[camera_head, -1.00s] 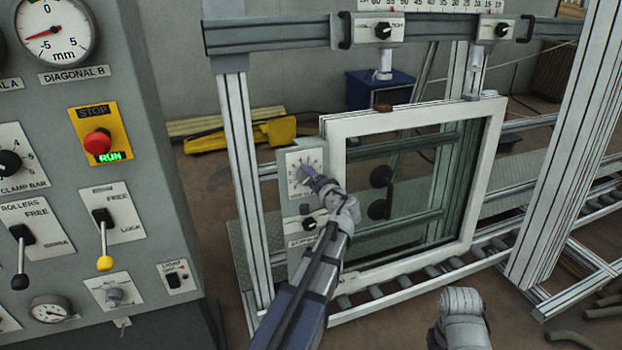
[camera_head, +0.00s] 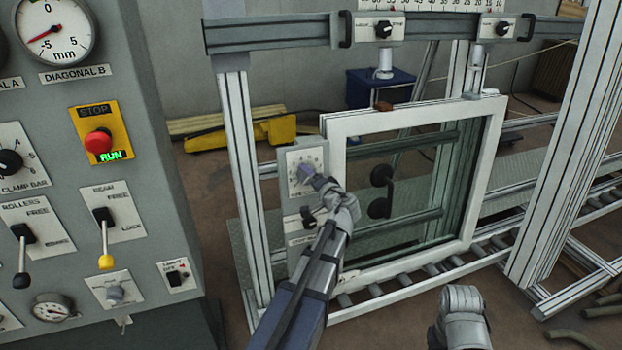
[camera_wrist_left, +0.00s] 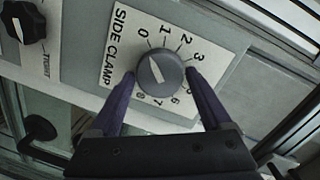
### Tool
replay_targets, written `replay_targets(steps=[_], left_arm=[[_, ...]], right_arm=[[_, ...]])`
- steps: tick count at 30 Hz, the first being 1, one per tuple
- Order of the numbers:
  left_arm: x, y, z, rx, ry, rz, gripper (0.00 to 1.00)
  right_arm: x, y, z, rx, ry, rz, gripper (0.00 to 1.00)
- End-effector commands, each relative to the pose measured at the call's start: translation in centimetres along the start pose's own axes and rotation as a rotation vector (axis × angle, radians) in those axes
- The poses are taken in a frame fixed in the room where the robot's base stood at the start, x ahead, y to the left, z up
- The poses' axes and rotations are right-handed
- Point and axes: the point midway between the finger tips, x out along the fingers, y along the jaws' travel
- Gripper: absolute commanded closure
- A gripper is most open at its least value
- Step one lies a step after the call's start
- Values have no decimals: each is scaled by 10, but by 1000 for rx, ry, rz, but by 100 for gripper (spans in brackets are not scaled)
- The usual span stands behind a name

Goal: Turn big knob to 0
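The big knob (camera_wrist_left: 160,75) is grey and round, on the white dial plate marked SIDE CLAMP (camera_wrist_left: 117,50). Its white mark slants up and to the left, near the 0 side; the exact reading is hard to tell. The 0 is at the upper left of the knob. My left gripper (camera_wrist_left: 161,72) has its two dark purple fingers on either side of the knob, with thin gaps seeming to show. My right gripper is not in view, only grey arm parts.
A smaller black knob (camera_wrist_left: 24,22) is on the same clamp unit. A white window frame (camera_head: 337,215) stands right beside my left gripper, on rollers (camera_head: 400,290). A grey control panel (camera_head: 160,160) with levers and a red stop button (camera_head: 98,141) fills the left.

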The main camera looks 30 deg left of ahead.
Motion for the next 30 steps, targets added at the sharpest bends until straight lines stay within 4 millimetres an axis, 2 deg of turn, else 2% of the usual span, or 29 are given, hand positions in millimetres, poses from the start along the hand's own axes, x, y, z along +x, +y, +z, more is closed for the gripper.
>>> replay_targets(steps=[1, 4, 13, 24, 30], left_arm=[[0, 0, 0, 1, 1, 0, 11], [0, 0, 0, 2, 1, -1, 0], [-4, -1, -1, 4, 3, -1, 0], [-61, -1, 0, 4, 4, 0, 0], [-77, 0, 0, 3, 3, -1, 0]], right_arm=[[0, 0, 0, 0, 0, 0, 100], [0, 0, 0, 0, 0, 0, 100], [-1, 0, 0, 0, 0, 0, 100], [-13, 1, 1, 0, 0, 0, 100], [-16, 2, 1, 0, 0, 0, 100]])
